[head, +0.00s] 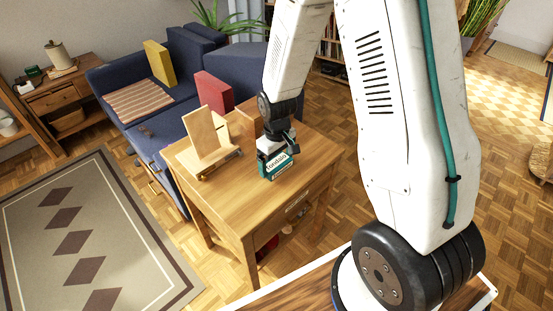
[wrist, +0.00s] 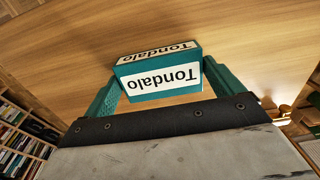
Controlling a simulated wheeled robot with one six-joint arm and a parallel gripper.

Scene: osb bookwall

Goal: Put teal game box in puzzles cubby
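The teal game box (head: 279,166), with a white "Tondalo" label, is upright at the wooden side table near its right end. It also shows in the wrist view (wrist: 160,82), where the label reads upside down. My gripper (head: 268,144) is directly above it, pointing down. In the wrist view its green fingers (wrist: 162,80) reach both side edges of the box and appear shut on it. I cannot tell whether the box's base touches the tabletop. No cubby marked for puzzles can be made out.
The side table (head: 235,204) also carries a wooden stand with an upright panel (head: 205,138). Bookshelves (wrist: 22,132) stand at left in the wrist view. A patterned rug (head: 90,243) lies left.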

